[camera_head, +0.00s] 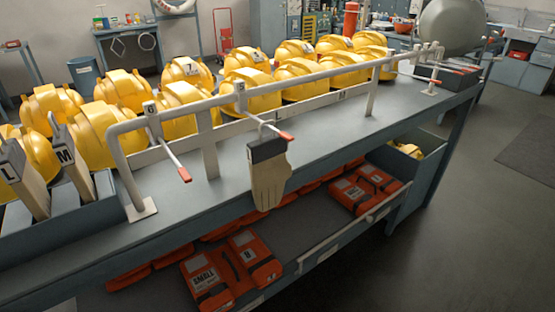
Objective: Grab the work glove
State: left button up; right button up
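A work glove (269,184), beige with a dark cuff, hangs fingers down from a red-tipped hook (264,126) on the rail. It hangs at the front edge of the grey bench, in the middle of the camera_head view. Its cuff is at the top, just below the hook. Neither of my grippers shows in this view, so nothing is seen touching the glove.
The grey rail (209,148) runs along the bench (325,141), with several yellow helmets behind it. Another red-tipped hook (178,164) sticks out left of the glove. Orange packs (208,282) lie on the lower shelf. The floor (447,235) at right is clear.

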aim_at(269, 169)
jog(key=j+u, duration=0.45)
jog(key=j, duration=0.8)
